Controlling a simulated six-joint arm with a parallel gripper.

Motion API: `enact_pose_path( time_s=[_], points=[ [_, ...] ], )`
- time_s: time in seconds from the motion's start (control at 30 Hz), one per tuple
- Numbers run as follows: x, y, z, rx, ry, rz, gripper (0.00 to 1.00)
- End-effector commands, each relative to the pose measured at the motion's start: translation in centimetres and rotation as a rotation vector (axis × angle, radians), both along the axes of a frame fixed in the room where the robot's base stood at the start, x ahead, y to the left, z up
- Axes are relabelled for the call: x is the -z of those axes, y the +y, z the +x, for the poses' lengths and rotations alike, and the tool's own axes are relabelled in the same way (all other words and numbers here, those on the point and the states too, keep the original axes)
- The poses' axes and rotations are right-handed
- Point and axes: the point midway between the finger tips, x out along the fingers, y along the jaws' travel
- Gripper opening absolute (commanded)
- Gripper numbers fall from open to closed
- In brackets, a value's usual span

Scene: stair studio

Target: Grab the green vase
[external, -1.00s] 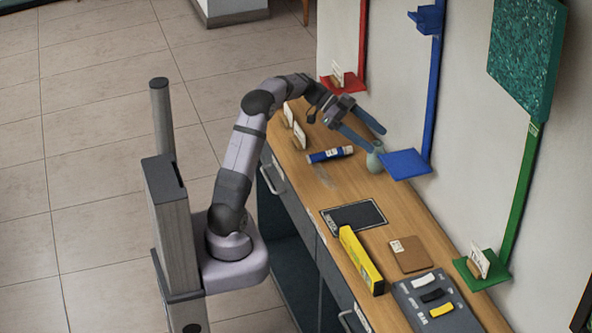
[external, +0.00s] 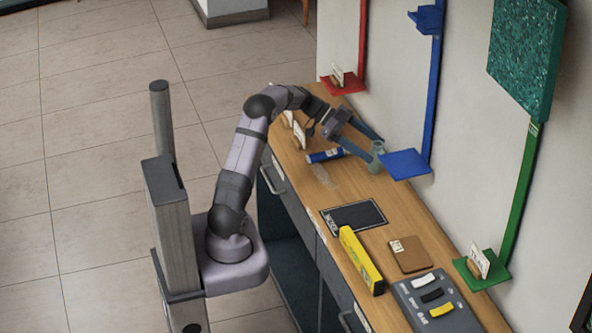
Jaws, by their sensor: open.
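The green vase (external: 376,160) is a small pale green vessel standing upright on the wooden counter (external: 318,207), just left of the blue shelf plate. My gripper (external: 374,149) reaches down to it from the upper left, with its two long fingers spread apart. One finger is on the near left side of the vase and the other passes near its upper right side. The vase appears to be between the fingertips. I cannot tell whether either finger touches it.
A blue tube (external: 325,155) lies left of the vase. The blue shelf plate (external: 405,164) is close on its right. A black tablet (external: 354,216), yellow box (external: 361,260), brown coaster (external: 408,256) and switch panel (external: 435,303) lie nearer the front. White cards (external: 299,134) stand behind.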

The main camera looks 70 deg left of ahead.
Motion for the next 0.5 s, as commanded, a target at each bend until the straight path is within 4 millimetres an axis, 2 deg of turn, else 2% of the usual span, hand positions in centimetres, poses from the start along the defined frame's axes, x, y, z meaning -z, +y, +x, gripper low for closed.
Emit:
enact_pose_path(
  time_s=[0.2, 0.5],
  points=[
    [3.1, 0.0, -0.1, 0.0, 0.005, -0.003, 0.69],
    [4.2, -1.9, 1.8, 0.001, 0.003, -0.001, 0.69]
  ],
)
